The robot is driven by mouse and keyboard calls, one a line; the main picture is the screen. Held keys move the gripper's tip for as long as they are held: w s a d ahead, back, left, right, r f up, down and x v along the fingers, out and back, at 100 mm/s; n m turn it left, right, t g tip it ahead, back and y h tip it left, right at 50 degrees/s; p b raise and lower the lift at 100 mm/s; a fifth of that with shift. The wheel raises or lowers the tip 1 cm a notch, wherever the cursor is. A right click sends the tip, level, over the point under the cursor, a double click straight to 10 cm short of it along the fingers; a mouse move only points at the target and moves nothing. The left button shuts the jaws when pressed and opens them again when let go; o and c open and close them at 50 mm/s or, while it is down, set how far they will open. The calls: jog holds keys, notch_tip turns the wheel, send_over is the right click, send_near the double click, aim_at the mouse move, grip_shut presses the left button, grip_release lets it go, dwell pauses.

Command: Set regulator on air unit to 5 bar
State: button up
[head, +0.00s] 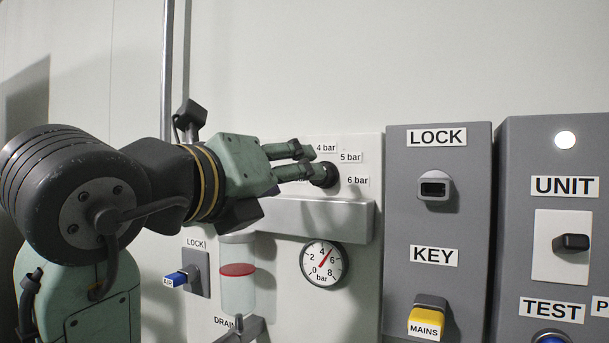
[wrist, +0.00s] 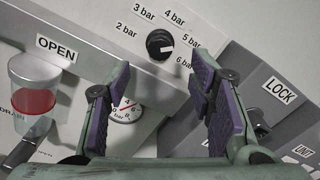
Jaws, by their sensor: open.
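The regulator knob (head: 326,175) is a round black knob on the light air unit panel (head: 362,215), with bar labels around it. In the wrist view the knob (wrist: 160,44) lies ahead of and between my fingertips, and its white mark points right, roughly between the 5 bar and 6 bar labels. My gripper (head: 307,160) is open and close to the knob; the wrist view (wrist: 160,68) shows a gap on both sides of it, and I see no contact. The pressure gauge (head: 322,267) has a red needle pointing up-right between 4 and 6.
A grey ledge (head: 310,218) juts out under the knob. Grey LOCK/KEY (head: 438,220) and UNIT boxes (head: 550,145) stand to the right. The wall above is clear.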

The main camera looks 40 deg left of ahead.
jog(key=v, duration=0.3)
jog(key=shift+s+d, duration=0.1)
jog(key=shift+s, duration=0.3)
dwell(0.3)
